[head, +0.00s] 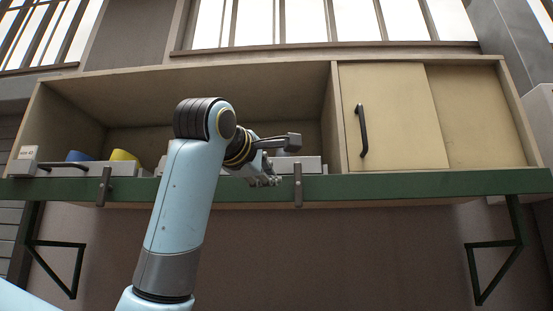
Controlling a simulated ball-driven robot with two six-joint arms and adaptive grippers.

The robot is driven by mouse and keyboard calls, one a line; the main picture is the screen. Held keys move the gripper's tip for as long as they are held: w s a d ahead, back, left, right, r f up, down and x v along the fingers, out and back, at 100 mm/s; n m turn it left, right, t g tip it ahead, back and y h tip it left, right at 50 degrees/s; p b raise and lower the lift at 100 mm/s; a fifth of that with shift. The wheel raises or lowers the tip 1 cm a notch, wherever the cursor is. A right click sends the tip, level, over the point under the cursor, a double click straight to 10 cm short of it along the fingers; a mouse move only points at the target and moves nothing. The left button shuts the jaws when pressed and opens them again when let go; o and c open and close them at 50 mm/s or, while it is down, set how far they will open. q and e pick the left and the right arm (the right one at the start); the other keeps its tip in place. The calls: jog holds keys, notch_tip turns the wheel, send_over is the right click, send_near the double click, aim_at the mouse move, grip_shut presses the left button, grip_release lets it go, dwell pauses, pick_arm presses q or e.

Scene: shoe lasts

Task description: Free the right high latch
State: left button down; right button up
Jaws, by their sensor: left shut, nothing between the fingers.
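The right high latch (298,186) is a narrow grey upright bar across the front of the green shelf edge. Its top reaches above the edge and its bottom hangs below it. My left gripper (273,182) is shut and empty, just left of the latch, with a small gap visible between them in the picture. How far apart they are in depth is hard to tell. My left arm rises from the lower left and hides part of the shelf. My right gripper is out of view.
A similar latch (104,187) hangs farther left. Blue (80,156) and yellow (123,156) objects sit in the open cabinet (270,92). A cream sliding door (400,110) with a black handle (361,130) is at right. Green brackets support the shelf (420,184); space below it looks clear.

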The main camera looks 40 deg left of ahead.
aim_at(287, 170)
pick_arm(q)
notch_tip(287, 170, up, 5)
jog(key=s, duration=0.1)
jog(key=shift+t, duration=0.4)
jog(key=shift+f+p+x, duration=0.2)
jog(key=shift+p+x, duration=0.85)
jog(key=shift+x, duration=3.85)
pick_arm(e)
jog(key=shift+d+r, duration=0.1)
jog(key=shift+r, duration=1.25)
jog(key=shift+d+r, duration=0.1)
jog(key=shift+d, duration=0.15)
